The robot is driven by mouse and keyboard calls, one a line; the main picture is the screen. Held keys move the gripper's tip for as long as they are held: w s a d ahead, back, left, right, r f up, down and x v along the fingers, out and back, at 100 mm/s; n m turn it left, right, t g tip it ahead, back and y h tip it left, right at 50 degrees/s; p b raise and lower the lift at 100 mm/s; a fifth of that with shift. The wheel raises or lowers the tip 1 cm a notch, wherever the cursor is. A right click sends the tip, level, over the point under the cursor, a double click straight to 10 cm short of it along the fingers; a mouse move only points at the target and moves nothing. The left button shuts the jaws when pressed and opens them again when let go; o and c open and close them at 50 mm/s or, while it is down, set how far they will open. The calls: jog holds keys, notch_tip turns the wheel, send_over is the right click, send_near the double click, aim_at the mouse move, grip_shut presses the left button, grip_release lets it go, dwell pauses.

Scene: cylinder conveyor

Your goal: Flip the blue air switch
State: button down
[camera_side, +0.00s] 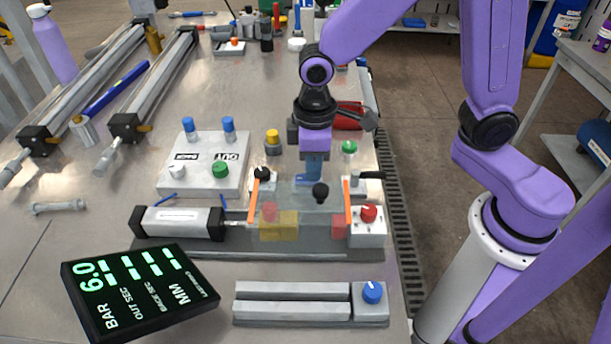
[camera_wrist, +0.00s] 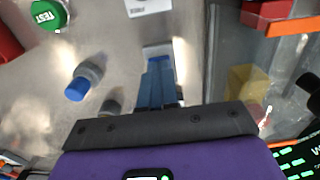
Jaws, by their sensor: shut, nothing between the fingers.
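My gripper (camera_side: 313,178) is shut and empty, pointing down behind the clear-covered fixture. In the wrist view its blue fingers (camera_wrist: 162,98) are together over a pale block. A blue knob with a white mark (camera_side: 372,291) sits on a grey block at the front right, well apart from my gripper. Two more blue-capped knobs (camera_side: 188,124) (camera_side: 228,124) stand at the back of the white panel. A blue-capped part (camera_wrist: 78,88) shows left of my fingers in the wrist view. No label shows which blue part is the air switch.
A white panel (camera_side: 178,151) marked OUT lies left of my gripper. The cylinder (camera_side: 178,222) and clear-covered fixture stand in front, with orange bars (camera_side: 347,203) and a red knob (camera_side: 368,213). A green button (camera_side: 349,147) is behind right. The display (camera_side: 140,290) lies front left.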

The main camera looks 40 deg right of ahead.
jog(key=shift+f, duration=0.15)
jog(key=shift+r, duration=3.55)
jog(key=s+d+n, duration=0.1)
jog(key=s+d, duration=0.5)
jog(key=s, duration=0.2)
jog(key=s+d+f+n, duration=0.1)
jog(key=s+d+n, duration=0.1)
jog(key=s+d, duration=0.4)
jog(key=s, duration=0.2)
jog(key=shift+s+d+n, duration=0.15)
jog(key=shift+s+n, duration=0.15)
jog(key=shift+s, duration=0.1)
jog(key=shift+w, duration=0.1)
notch_tip(320, 180, up, 8)
jog(key=m, duration=0.4)
send_over(301, 177)
jog(key=shift+r, duration=0.1)
